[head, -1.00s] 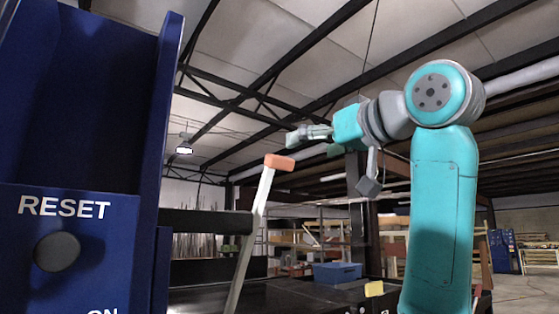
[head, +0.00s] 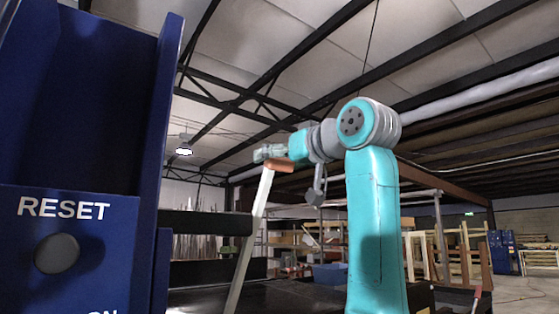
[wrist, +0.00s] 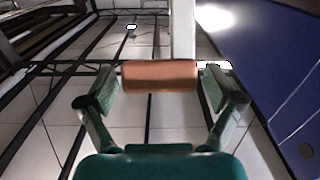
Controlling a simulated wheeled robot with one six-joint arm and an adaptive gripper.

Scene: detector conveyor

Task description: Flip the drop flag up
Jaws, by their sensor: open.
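The drop flag is a pale, slightly tilted bar (head: 250,240) with an orange end piece (head: 280,166) at its top, right of the blue housing in the head view. My gripper (head: 262,153) is at the orange end, overlapping its upper edge in that view. In the wrist view the orange end (wrist: 160,77) lies crosswise between my two open fingers, with a small gap on each side. The pale bar (wrist: 183,30) runs away from it to the top edge. Exact depth between fingers and orange end is hard to tell.
The blue housing (head: 82,210) with a RESET label and round dark button (head: 57,253) fills the left; its blue side also shows at right in the wrist view (wrist: 270,70). A dark horizontal bar (head: 205,224) passes behind the flag. A blue bin (head: 330,273) stands farther back.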

